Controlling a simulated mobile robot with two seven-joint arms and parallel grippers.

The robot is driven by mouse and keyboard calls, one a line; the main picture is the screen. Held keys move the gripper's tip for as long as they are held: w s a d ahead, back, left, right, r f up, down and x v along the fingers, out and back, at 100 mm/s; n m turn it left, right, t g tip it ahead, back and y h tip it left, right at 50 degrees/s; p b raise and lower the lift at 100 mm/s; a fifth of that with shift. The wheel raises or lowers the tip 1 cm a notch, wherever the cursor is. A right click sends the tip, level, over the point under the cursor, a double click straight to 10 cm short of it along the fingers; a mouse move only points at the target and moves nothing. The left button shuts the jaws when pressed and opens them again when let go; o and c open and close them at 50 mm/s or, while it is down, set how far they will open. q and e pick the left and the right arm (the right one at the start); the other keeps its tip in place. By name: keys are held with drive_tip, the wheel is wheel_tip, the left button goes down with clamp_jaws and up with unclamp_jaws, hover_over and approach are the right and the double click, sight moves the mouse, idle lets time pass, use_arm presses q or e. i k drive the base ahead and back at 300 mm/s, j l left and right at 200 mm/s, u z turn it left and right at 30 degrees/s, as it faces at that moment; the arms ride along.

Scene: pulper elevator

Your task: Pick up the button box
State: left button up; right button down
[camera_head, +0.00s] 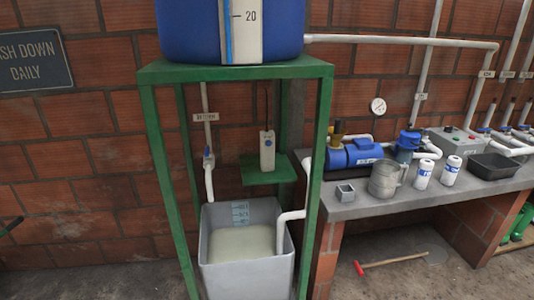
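A pale, upright box with a blue button (267,151) hangs on a dark cable inside the green frame. It is just above a small green shelf (268,177); I cannot tell whether its lower end touches the shelf. This looks like the button box. A grey box with small coloured buttons (452,146) also sits at the back of the bench on the right. Neither of my grippers shows in the head view, so their states are hidden.
The green frame (148,71) carries a blue tank (185,30); its posts flank the hanging box. A grey tub (246,279) with cloudy liquid stands below, with white pipes beside it. The bench (370,206) holds a metal jug (383,180), bottles and a blue pump (355,153).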

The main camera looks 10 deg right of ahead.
sight(267, 155)
drive_tip(key=i+l, duration=0.15)
drive_tip(key=i, duration=0.35)
drive_tip(key=i+l, duration=0.2)
drive_tip(key=i, duration=0.3)
drive_tip(key=i+l, duration=0.15)
drive_tip(key=i, duration=0.35)
drive_tip(key=i+l, duration=0.2)
drive_tip(key=i, duration=0.3)
